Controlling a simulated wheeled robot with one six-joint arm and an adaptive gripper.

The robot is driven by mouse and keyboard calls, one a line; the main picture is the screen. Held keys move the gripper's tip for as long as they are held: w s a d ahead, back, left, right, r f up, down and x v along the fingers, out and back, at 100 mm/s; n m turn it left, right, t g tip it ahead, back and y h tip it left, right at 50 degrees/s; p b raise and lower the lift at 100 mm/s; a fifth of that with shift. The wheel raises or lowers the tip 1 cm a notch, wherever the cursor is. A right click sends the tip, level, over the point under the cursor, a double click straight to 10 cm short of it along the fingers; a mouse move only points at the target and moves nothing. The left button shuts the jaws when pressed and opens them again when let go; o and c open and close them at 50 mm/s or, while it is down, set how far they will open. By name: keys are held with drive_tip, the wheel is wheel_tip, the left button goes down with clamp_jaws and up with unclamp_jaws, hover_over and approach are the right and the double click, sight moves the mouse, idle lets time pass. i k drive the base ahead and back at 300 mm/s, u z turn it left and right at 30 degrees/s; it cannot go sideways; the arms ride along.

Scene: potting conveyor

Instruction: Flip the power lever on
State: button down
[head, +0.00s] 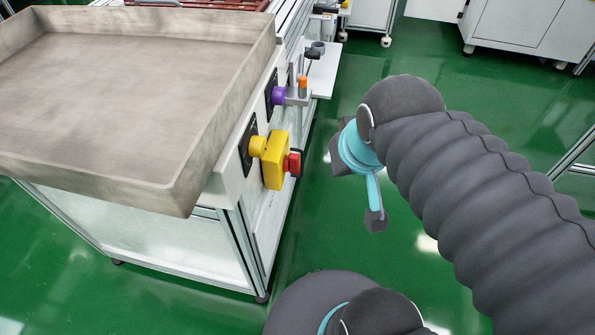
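Two levers stick out from the side panel of the machine. The near one has a yellow round hub, a yellow block (276,160) and a red tip (292,164). The one behind it has a purple hub (279,95), a grey arm and an orange tip (303,86). No label shows which is the power lever. My gripper (357,190) is to the right of the yellow lever, apart from it. Its dark fingertips are spread, with nothing seen between them. Part of it is hidden behind my arm.
A large grey-beige tray (110,185) sits on top of the machine, its near corner overhanging. More small controls (314,52) and a white shelf (322,75) are farther along the side. White cabinets (520,25) stand at the back. Green floor (325,225) is clear beside the machine.

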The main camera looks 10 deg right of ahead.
sight(291, 162)
drive_tip(key=z, duration=1.95)
drive_tip(key=k, duration=1.4)
drive_tip(key=u, duration=1.65)
